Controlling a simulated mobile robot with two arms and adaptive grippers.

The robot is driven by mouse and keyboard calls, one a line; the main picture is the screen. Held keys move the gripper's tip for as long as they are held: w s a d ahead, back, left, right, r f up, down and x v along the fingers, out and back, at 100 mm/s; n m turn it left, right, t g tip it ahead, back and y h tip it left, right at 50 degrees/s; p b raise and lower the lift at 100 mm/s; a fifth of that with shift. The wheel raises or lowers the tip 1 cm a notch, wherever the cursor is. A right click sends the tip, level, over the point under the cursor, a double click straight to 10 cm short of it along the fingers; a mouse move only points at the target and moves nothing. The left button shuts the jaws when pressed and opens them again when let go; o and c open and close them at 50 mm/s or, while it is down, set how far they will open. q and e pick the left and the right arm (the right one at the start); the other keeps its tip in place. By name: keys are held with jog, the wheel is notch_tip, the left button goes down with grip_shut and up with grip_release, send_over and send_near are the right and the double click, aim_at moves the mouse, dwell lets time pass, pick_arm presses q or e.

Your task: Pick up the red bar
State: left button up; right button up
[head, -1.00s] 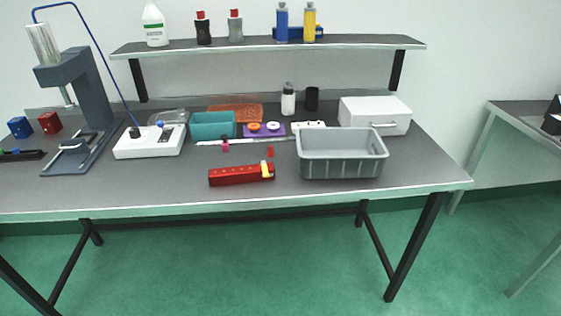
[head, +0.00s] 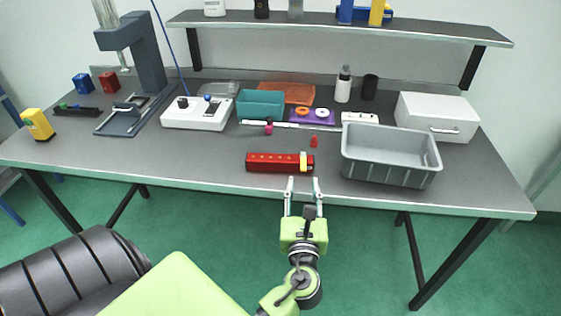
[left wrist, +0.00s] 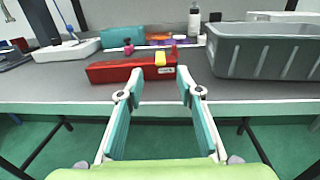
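The red bar (head: 272,162) lies flat near the front edge of the table, with a yellow band around its right end. It also shows in the left wrist view (left wrist: 115,69), ahead of the fingers and slightly left. My left gripper (head: 302,182) is open and empty, just in front of the table's front edge. Its fingertips (left wrist: 160,78) point at the bar's right end and appear apart from it. My right gripper is in neither view.
A grey bin (head: 389,178) stands right of the bar. A small red piece (head: 314,142) and a pink item (head: 269,127) lie behind it. A white device (head: 197,114) and teal box (head: 261,104) stand farther back. The tabletop left of the bar (head: 190,150) is clear.

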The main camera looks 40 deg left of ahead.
aim_at(303, 152)
pick_arm(q)
jog(key=p+x, duration=0.1)
jog(key=x, duration=0.6)
jog(key=shift+w+a, duration=0.15)
jog(key=x, duration=0.1)
jog(key=p+x, duration=0.1)
jog(key=x, duration=0.2)
jog(key=shift+w+a+r, duration=0.15)
jog(key=shift+w+r, duration=0.15)
jog(key=shift+r, duration=0.1)
jog(key=shift+w+a+f, duration=0.1)
jog(key=shift+w+a, duration=0.15)
jog(key=shift+w, duration=0.15)
grip_shut()
